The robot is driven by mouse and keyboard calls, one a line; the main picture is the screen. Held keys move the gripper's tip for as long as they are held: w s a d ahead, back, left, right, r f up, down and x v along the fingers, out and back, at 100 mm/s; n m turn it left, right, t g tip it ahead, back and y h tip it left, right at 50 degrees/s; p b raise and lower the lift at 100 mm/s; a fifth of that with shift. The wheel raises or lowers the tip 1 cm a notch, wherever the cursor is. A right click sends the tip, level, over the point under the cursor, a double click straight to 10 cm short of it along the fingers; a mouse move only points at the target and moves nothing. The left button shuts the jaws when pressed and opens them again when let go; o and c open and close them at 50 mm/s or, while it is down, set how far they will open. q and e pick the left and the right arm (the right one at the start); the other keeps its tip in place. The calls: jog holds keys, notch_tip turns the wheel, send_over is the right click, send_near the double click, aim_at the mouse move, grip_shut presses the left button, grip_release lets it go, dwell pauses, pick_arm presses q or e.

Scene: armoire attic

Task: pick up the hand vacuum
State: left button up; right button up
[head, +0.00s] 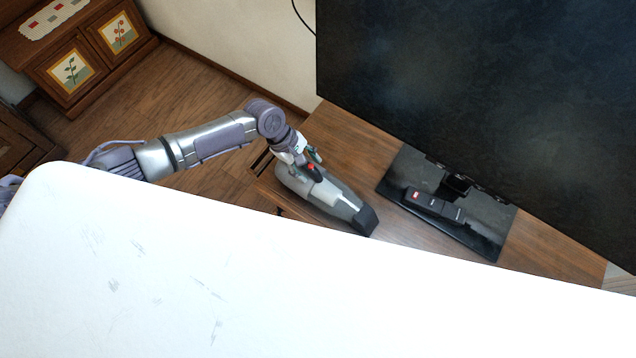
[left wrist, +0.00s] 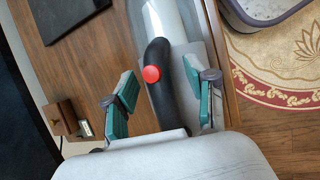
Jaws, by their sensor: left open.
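The hand vacuum (head: 343,203), grey with a dark nozzle end and a red button, lies on the wooden TV stand (head: 352,142). My left gripper (head: 309,165) is at its handle. In the left wrist view, the black handle (left wrist: 160,85) with the red button passes between the green-padded fingers of my left gripper (left wrist: 164,100). The fingers are open, one on each side of the handle, with a gap visible at least on the left. The vacuum's body also shows in the left wrist view (left wrist: 168,20). My right gripper is not in view.
A large dark television (head: 490,110) stands on the stand, with a black remote (head: 434,204) on its base (head: 483,238). A white surface fills the front of the head view and hides part of the stand. A painted cabinet (head: 95,55) stands back left. A patterned rug (left wrist: 285,60) lies on the floor.

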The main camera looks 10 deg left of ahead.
pick_arm(q)
jog(key=shift+d+f, duration=0.15)
jog(key=shift+f, duration=0.05)
grip_shut()
jog(key=shift+w+r, duration=0.15)
dwell(0.3)
